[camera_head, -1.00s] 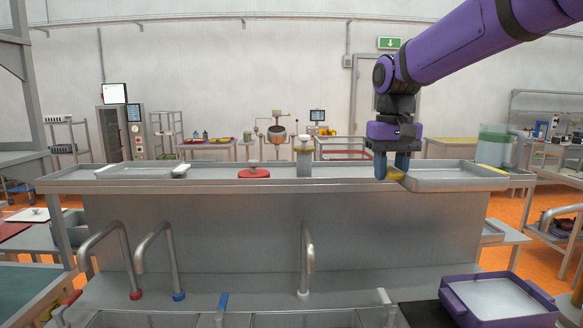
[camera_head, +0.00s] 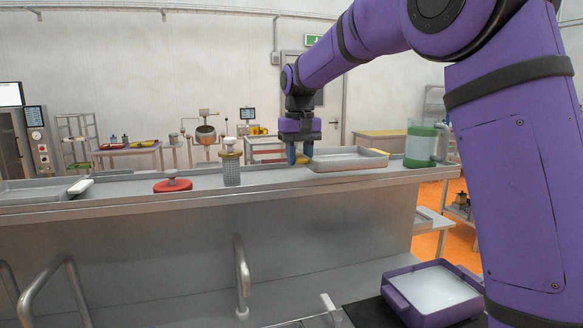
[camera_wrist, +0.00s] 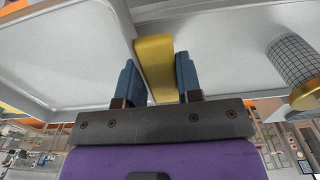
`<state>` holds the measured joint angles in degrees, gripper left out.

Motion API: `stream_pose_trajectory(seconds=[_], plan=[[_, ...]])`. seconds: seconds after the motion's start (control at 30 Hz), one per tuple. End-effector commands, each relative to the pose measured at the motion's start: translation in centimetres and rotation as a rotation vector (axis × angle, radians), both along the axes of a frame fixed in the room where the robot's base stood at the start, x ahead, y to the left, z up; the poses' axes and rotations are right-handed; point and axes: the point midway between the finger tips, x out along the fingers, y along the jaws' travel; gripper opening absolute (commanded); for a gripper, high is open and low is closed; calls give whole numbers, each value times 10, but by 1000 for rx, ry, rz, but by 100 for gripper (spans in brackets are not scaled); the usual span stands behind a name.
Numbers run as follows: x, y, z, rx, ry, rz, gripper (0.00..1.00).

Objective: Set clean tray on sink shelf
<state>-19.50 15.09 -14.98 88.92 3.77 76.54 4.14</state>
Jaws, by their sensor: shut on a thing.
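A shallow light-grey metal tray (camera_head: 345,158) is at the right part of the long metal sink shelf (camera_head: 130,190), left of the jug. It looks level, resting on or just above the shelf; I cannot tell which. My gripper (camera_head: 298,152) points down at the tray's left end and is shut on its yellow handle (camera_wrist: 154,58). In the wrist view the handle lies between the two blue fingers, and the tray (camera_wrist: 60,50) fills the upper left.
On the shelf are a meshed cylinder (camera_head: 231,168), a red round lid-like thing (camera_head: 172,185), another tray (camera_head: 35,193) at the left, and a green-and-clear jug (camera_head: 422,147) at the right. A purple bin (camera_head: 430,290) stands below. Curved taps (camera_head: 241,275) rise in front.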

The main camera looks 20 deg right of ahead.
Motion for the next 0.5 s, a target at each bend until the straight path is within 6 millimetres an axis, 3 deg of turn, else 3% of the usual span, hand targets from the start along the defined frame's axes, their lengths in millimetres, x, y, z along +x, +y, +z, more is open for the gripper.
stream_pose_trajectory(seconds=[0.2, 0.5], plan=[[37, -4, -4, -1, 0, -1, 0], [55, -5, -5, 0, -1, 0, 0]])
